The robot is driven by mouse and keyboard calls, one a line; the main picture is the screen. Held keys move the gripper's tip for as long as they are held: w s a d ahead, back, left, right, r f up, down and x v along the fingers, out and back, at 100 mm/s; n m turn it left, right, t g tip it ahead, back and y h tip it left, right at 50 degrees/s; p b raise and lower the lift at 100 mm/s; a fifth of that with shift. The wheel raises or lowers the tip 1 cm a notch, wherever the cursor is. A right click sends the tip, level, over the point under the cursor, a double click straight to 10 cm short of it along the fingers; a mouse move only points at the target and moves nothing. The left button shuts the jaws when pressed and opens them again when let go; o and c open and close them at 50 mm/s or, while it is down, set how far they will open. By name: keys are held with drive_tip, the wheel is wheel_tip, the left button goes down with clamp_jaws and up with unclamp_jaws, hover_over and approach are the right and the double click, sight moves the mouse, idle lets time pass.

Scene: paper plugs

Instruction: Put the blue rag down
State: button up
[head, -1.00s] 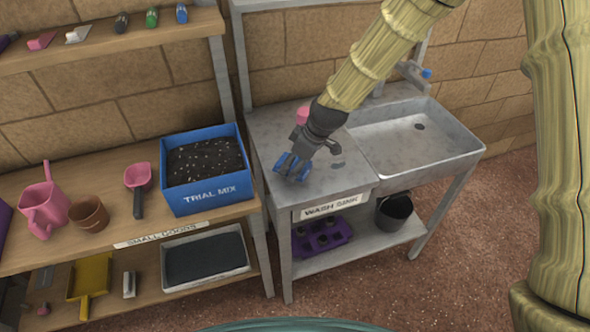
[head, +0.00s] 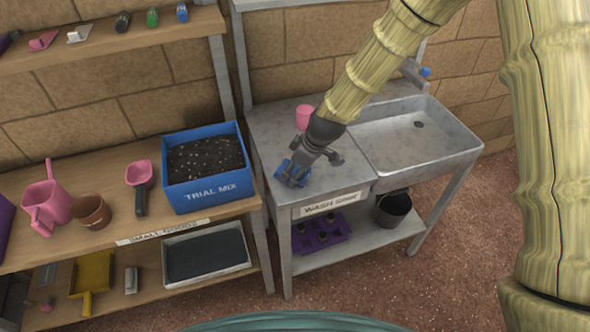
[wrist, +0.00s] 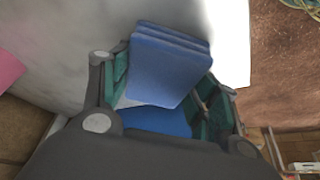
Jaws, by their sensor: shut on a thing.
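The blue rag (wrist: 168,65) is a folded, layered block between the fingers of my gripper (wrist: 165,100) in the wrist view. My gripper is shut on it. In the head view my gripper (head: 292,172) is over the left, flat part of the grey wash sink counter (head: 262,127), near its front edge. The rag (head: 284,169) shows there as a small blue patch at the fingertips, low over the counter. I cannot tell whether it touches the metal.
A pink cup (head: 304,117) stands on the counter behind my gripper. The sink basin (head: 415,140) is to the right. The blue trial mix box (head: 206,192) stands on the wooden bench to the left. A black bucket (head: 393,210) and a purple tray (head: 322,236) sit on the lower shelf.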

drive_tip(key=shift+s+f, duration=0.15)
drive_tip(key=shift+f, duration=0.25)
drive_tip(key=shift+s+f, duration=0.15)
drive_tip(key=o, duration=1)
drive_tip(key=shift+f, duration=0.3)
drive_tip(key=shift+d+r, duration=0.1)
drive_tip(key=shift+r, duration=0.1)
drive_tip(key=shift+w+r, duration=0.15)
drive_tip(key=shift+w, duration=0.1)
